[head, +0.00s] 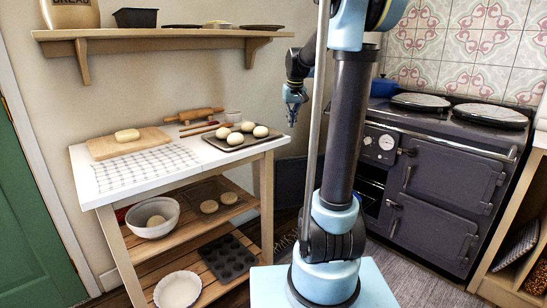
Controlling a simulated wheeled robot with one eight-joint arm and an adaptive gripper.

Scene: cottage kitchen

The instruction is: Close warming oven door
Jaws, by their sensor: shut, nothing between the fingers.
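The dark range cooker (450,130) stands at the right, with two large doors shut on its right side. Below the gauges on its left side there is a dark opening (370,192), partly hidden by my arm column. A dark flat panel (290,182) shows left of my column, low down; it may be the warming oven door standing open, but its hinge is hidden. My gripper (292,112) hangs fingers down, shut and empty, in front of the wall between the table and the range, apart from both.
A white-topped table (130,185) at the left bears a board, a checked cloth, a rolling pin and a tray of dough balls (240,137). Its lower shelves hold bowls and a muffin tin. A wall shelf (160,33) is above. A wooden unit (515,240) stands at the right edge.

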